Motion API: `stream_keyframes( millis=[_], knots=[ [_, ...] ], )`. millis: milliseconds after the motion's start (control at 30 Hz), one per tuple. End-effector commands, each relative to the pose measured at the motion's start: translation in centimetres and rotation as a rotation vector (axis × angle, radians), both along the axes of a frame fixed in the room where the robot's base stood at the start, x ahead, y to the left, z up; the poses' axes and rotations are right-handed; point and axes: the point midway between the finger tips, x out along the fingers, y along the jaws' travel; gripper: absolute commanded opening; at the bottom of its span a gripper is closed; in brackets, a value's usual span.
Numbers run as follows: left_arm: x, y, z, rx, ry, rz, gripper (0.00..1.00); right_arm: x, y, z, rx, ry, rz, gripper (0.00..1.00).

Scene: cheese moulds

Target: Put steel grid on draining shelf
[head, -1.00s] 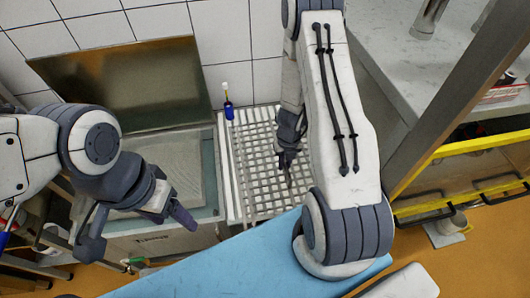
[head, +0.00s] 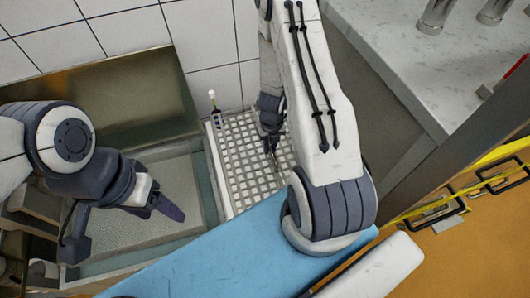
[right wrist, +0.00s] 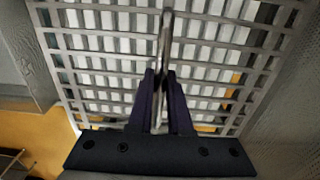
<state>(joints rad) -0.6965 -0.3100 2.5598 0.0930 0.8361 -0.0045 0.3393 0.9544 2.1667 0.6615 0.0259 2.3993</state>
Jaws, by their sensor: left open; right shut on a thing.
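The steel grid (head: 240,165), a grey square lattice, lies roughly level over the white draining shelf between the sink and my right arm. In the right wrist view the grid (right wrist: 100,42) fills most of the picture, and white slats of the draining shelf (right wrist: 137,80) show through its openings. My right gripper (head: 270,148) is over the grid, shut on a thin upright metal piece that appears to be the grid's handle (right wrist: 165,50). I cannot tell whether the grid touches the shelf. My left gripper (head: 125,225) is open and empty over the sink area.
A steel basin with a raised lid (head: 125,100) stands at the left. A small bottle-like thing with a white top (head: 212,97) stands by the tiled wall. A blue surface (head: 235,250) is in front. A grey counter with steel cylinders (head: 437,15) is at the right.

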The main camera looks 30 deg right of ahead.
Motion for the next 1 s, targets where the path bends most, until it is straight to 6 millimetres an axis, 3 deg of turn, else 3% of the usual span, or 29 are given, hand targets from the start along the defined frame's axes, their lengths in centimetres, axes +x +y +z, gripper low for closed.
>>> stream_keyframes(
  millis=[400,667,1000],
  knots=[
    [0.0,0.0,-5.7,0.001,0.0,-0.005,0.67,0.4,0.5,-5.5,0.0,-0.003,0.011,0.0],
    [0.0,0.0,-6.7,0.0,0.0,-0.002,0.67,0.3,0.4,-6.5,0.0,-0.003,0.01,0.0],
    [0.0,0.0,-9.9,0.0,0.0,0.004,0.67,0.3,0.3,-9.6,0.0,-0.004,0.008,0.0]
  ],
)
